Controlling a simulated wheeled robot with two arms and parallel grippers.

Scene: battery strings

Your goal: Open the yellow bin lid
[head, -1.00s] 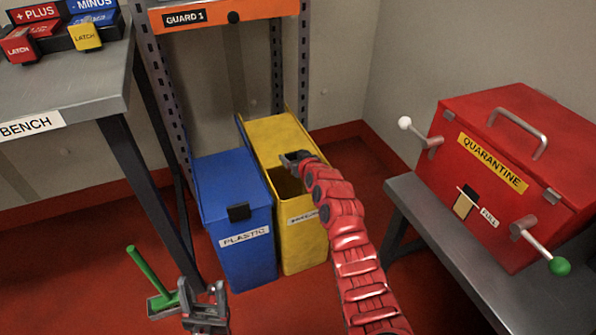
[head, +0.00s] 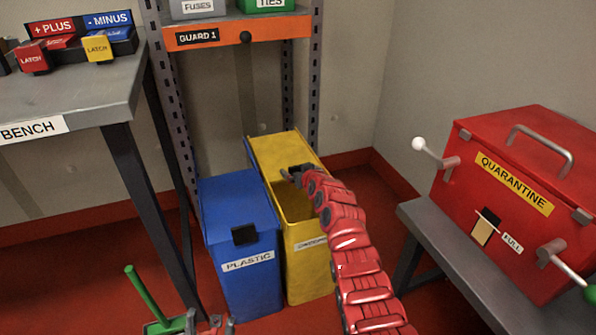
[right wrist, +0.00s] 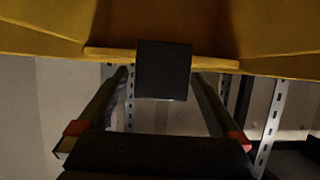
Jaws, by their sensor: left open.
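The yellow bin (head: 306,262) stands on the floor beside the blue bin. Its yellow lid (head: 283,152) is tilted up at the back, and the dark inside shows below its front edge. My right gripper (head: 297,173) is at the lid's front edge, partly hidden by its own arm. In the right wrist view, the lid's yellow underside or edge (right wrist: 60,35) fills the top. A black tab (right wrist: 163,70) on it lies between my right fingers, which are apart with gaps on both sides. My left gripper (head: 207,325) is open and empty at the bottom edge, partly cut off.
The blue PLASTIC bin (head: 247,262), lid shut, stands close on the left. A shelf rack (head: 240,35) rises behind. A bench (head: 75,100) is at left, and a red quarantine box (head: 500,210) sits on a grey table (head: 450,255) at right. A green-handled tool (head: 142,295) is at lower left.

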